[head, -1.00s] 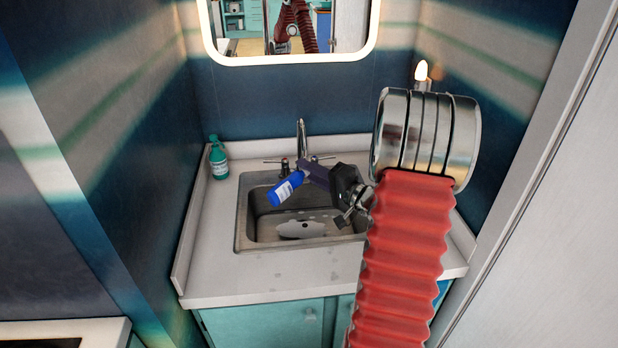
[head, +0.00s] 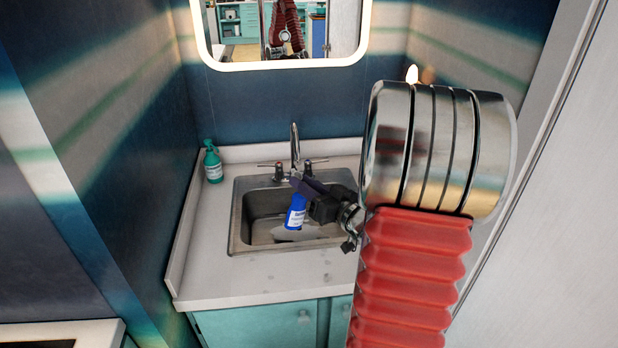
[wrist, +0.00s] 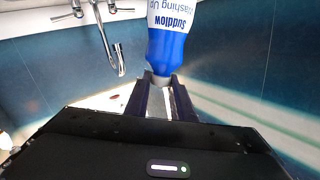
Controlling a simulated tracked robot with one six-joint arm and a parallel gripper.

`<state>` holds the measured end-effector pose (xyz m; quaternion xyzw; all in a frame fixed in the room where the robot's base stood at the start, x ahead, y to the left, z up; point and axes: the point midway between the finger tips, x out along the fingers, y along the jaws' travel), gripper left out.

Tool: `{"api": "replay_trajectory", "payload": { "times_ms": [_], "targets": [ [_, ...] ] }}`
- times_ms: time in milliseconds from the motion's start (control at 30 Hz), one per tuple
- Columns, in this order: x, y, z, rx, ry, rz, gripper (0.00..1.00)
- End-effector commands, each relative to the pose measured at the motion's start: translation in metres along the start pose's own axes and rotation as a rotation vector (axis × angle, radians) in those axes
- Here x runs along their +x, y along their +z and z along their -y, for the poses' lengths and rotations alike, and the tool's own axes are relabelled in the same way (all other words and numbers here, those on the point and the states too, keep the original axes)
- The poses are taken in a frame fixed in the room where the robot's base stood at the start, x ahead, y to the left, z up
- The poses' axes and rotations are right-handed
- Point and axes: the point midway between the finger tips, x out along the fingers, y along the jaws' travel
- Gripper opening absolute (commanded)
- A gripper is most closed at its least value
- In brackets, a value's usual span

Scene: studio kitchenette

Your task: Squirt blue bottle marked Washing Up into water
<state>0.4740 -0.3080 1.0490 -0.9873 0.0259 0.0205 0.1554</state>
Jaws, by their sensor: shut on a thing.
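A blue bottle (head: 296,213) with a white label is in my gripper (head: 297,186), over the sink basin (head: 243,238). In the head view the bottle body hangs below my fingers, slightly tilted. A pale, shiny patch shows on the basin floor; I cannot tell how deep any water is. No stream from the bottle is visible.
The tap (head: 295,150) stands behind the bottle, close to my fingers. A mirror (head: 285,35) is above. The counter left of the sink and in front is clear.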

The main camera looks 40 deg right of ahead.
Motion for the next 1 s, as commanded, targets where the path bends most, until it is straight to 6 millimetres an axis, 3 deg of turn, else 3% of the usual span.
{"api": "replay_trajectory", "payload": {
  "times_ms": [167, 400, 1000],
  "targets": [
    [-0.0046, 0.0137, -0.0017, -0.145, 0.019, -0.002, 0.0],
    [-0.0052, 0.0141, -0.0042, -0.289, 0.024, -0.002, 0.0],
    [-0.0059, 0.0136, -0.0056, -0.3, 0.027, -0.003, 0.0]
  ]
}}
